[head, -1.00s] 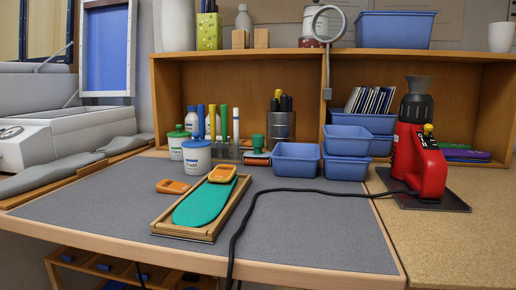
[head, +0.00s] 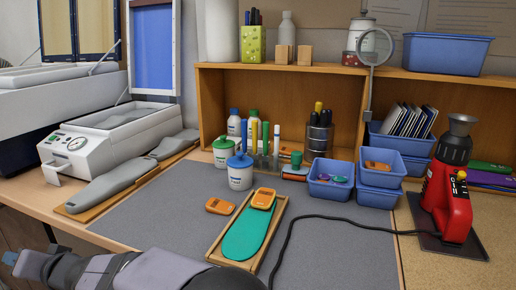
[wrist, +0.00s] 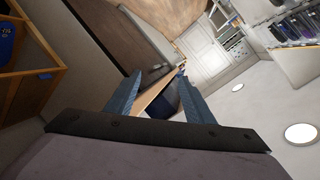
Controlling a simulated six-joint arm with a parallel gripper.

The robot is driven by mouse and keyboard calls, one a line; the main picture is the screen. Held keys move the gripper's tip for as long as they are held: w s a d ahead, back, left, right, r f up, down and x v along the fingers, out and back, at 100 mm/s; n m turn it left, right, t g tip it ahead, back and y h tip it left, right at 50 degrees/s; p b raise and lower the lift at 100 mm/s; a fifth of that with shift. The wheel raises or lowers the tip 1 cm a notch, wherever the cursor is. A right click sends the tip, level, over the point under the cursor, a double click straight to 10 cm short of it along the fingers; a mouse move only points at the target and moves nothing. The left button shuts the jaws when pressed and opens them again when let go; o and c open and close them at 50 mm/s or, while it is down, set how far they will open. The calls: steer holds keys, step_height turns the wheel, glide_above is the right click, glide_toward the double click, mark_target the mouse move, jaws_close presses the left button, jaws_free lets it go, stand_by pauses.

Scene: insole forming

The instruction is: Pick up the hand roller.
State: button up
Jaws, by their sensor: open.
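What looks like the hand roller (head: 295,173), with a green upright handle and an orange cylinder, stands at the back of the grey mat in the head view. It is between the marker holder and the blue bins. My gripper (head: 12,258) shows at the lower left edge of the head view, far to the left of the roller and apart from it. In the wrist view my gripper (wrist: 160,78) has its two blue fingers spread with nothing held. The wrist view faces the room, and the roller is not in it.
A wooden tray (head: 219,252) with a green insole and an orange device stands mid-mat. A white tub with a blue lid (head: 240,175) stands left of the roller, blue bins (head: 331,190) right. A black cable (head: 345,220) crosses the mat toward the red machine (head: 447,200).

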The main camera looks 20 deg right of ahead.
steer(key=w+a+r+n+p, duration=0.2)
steer(key=w+r+n+p, duration=0.15)
steer(key=r+p, duration=0.75)
steer(key=w+d+r+m+h+p, duration=0.1)
steer(key=w+d+r+h+p, duration=0.2)
steer(key=d, duration=0.6)
steer(key=w+d+r+h+p, duration=0.1)
steer(key=w+d+h+p, duration=0.3)
steer(key=d, duration=0.5)
steer(key=w+d+r+m+h+p, duration=0.1)
steer(key=w+d+r+p, duration=0.3)
steer(key=d, duration=0.4)
steer(key=m+g+h+p, duration=0.5)
steer(key=m+g+p, duration=0.3)
steer(key=m+p, duration=0.3)
glide_above(296, 153)
steer(key=s+a, duration=0.2)
step_height(296, 153, down, 3)
steer(key=shift+w+d+m+b, duration=0.1)
steer(key=shift+d+m+b, duration=0.05)
steer(key=shift+m+b, duration=0.15)
steer(key=shift+p+x, duration=1.85)
steer(key=shift+x, duration=1.45)
steer(key=shift+w+d+r+h, duration=0.1)
steer(key=shift+w+h, duration=0.1)
steer(key=shift+h, duration=0.1)
jaws_close()
